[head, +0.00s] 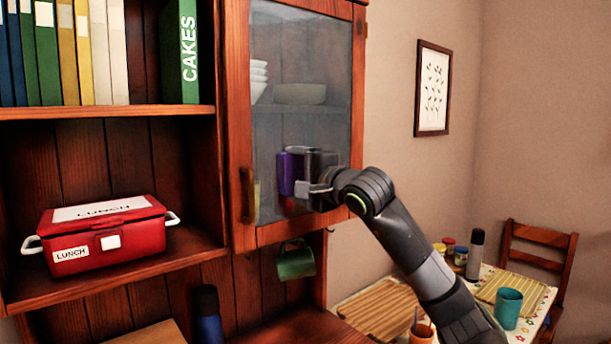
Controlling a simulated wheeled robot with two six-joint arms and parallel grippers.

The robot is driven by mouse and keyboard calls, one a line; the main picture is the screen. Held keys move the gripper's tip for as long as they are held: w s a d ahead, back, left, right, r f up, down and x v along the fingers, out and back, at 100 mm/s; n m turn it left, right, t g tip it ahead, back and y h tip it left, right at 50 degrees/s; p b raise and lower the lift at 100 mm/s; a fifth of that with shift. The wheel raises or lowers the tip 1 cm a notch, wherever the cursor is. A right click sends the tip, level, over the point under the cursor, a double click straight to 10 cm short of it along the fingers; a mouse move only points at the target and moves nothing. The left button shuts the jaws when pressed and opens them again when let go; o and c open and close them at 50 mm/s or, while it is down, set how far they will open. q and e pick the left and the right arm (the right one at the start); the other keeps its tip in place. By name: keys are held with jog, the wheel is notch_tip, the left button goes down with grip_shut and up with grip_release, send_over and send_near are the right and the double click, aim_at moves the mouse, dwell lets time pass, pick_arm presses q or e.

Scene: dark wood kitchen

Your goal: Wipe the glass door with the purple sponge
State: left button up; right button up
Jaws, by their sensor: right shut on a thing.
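The glass door (300,75) of the wooden wall cabinet is shut, with a wooden frame and a handle (247,195) on its left side. The glass looks hazy, and bowls show behind it. My right gripper (305,180) is shut on the purple sponge (285,174) in front of the lower middle of the glass. The sponge is upright and partly hidden by the gripper. It looks to be at or very near the glass; I cannot tell if it touches. My left gripper is not in view.
Open shelves on the left hold several binders (75,50) and a red lunch box (105,235). A green mug (295,262) hangs below the cabinet. A dark blue bottle (208,315) stands below. A table with a teal cup (507,308) and a chair (540,260) are at right.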

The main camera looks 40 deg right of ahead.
jog(key=shift+a, duration=0.6)
jog(key=shift+r+p, duration=0.45)
jog(key=shift+r, duration=0.35)
jog(key=shift+d+b, duration=0.4)
jog(key=shift+d, duration=0.3)
jog(key=d, duration=0.9)
jog(key=shift+w+d, duration=0.15)
jog(key=shift+w, duration=0.25)
jog(key=s+b, duration=0.6)
jog(key=shift+d, duration=0.15)
